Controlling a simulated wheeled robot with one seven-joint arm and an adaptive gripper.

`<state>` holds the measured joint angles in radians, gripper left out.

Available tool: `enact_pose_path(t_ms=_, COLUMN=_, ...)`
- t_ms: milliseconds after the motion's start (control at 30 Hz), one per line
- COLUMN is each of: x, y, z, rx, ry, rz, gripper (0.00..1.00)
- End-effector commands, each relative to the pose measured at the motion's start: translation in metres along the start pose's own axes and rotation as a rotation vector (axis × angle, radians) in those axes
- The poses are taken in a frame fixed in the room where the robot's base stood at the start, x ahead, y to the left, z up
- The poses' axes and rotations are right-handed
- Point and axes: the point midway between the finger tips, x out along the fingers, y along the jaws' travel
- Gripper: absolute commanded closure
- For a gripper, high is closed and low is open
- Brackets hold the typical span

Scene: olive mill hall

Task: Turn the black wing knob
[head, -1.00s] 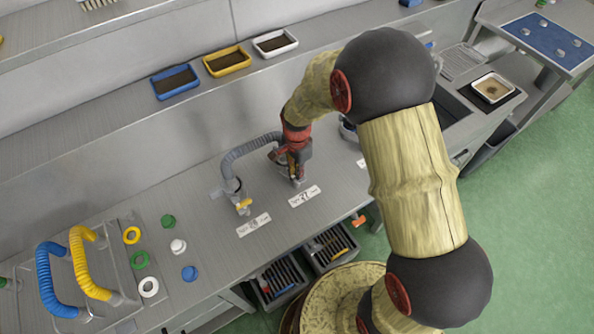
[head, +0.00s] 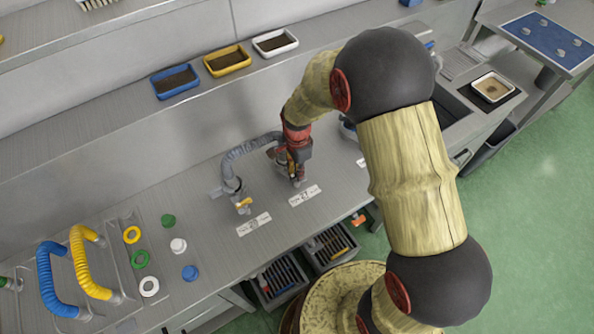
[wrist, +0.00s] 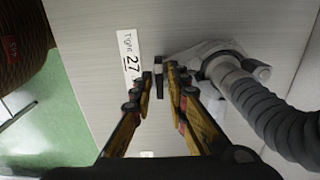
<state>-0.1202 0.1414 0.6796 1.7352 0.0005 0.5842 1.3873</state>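The black wing knob (wrist: 158,78) shows in the wrist view as a dark narrow bar beside the grey pipe fitting. My gripper (wrist: 161,82) is over it, with one fingertip on each side of the wing. Narrow gaps seem to show between fingers and wing, so it looks open around the knob. In the head view my gripper (head: 297,178) points down at the bench behind the label with 27 (head: 305,195), and hides the knob. That label (wrist: 130,62) lies left of the fingers in the wrist view.
A grey corrugated hose (wrist: 270,115) arches close to the right of my fingers. A fitting with a yellow knob (head: 243,204) stands left of my gripper in the head view. Blue (head: 45,280) and yellow (head: 85,265) hoses are farther left. Bins (head: 280,280) hang below the bench front.

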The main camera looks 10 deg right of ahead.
Motion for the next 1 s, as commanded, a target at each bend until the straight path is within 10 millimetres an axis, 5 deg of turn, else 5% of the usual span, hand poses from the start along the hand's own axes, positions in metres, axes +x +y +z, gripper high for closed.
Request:
enact_pose_path(t_ms=533, x=-0.008, y=-0.001, z=0.000, rx=-0.001, ry=0.001, rz=-0.001, gripper=0.74)
enact_pose_path(t_ms=1000, x=-0.094, y=0.000, z=0.000, rx=-0.001, ry=0.000, rz=-0.001, gripper=0.74)
